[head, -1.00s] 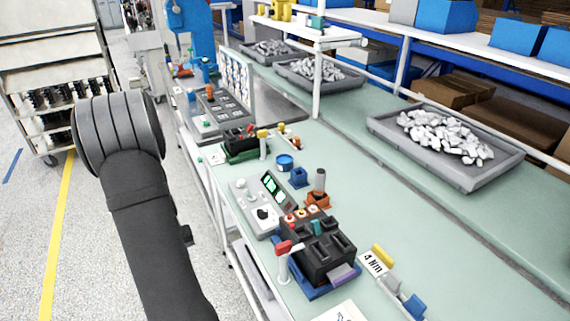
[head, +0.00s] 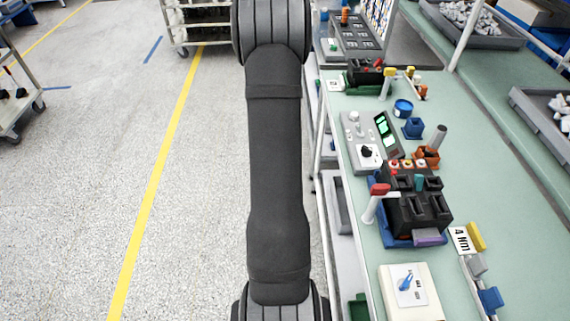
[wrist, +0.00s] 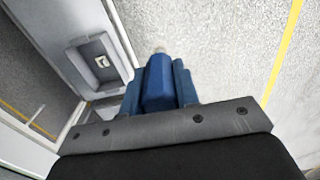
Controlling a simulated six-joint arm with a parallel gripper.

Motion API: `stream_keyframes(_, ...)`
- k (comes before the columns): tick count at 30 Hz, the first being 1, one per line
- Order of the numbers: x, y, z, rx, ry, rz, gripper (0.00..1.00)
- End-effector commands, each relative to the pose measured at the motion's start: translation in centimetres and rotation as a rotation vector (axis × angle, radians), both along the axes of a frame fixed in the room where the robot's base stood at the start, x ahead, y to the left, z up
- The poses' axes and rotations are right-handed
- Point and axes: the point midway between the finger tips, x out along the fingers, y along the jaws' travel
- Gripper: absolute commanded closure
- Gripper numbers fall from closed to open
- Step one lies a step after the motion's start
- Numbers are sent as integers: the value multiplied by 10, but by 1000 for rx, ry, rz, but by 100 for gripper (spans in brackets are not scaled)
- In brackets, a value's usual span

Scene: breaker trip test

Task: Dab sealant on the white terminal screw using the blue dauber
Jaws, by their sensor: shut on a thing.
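My gripper (wrist: 160,78) shows only in the wrist view, shut on a blue dauber (wrist: 158,88) whose pale tip (wrist: 160,50) points away from the wrist. The blue parts overlap, so the line between fingers and dauber is hard to tell. They hang over speckled floor beside the bench. In the head view, the black breaker (head: 418,208) sits on a blue base. A row of small red, orange and white terminal screws (head: 408,164) lies along its far edge. They are too small to tell clearly which is the white one. An empty-looking blue holder (head: 413,127) stands behind.
A grey test panel (head: 366,140) with a lit green display stands left of the breaker. An orange holder (head: 427,155) has a grey-handled tool. A red-topped post (head: 376,200) rises at the breaker's front left. A blue round tin (head: 403,108) is nearby. Floor left of the bench is open.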

Motion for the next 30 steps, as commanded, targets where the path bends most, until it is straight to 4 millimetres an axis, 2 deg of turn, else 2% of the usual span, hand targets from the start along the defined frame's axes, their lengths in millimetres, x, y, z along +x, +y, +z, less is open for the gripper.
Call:
stream_keyframes(7,1,0,2,-2,-2,-2,94)
stream_keyframes(11,12,1,16,-22,-16,-26,94)
stream_keyframes(14,30,1,43,-58,-40,-77,94)
stream_keyframes(20,70,-6,121,-166,-83,-211,94)
stream_keyframes(23,91,-26,153,-223,-102,-245,94)
stream_keyframes(24,99,-39,161,-245,-109,-248,94)
stream_keyframes(26,111,-62,169,-274,-119,-240,94)
stream_keyframes(30,137,-122,183,-327,-148,-201,94)
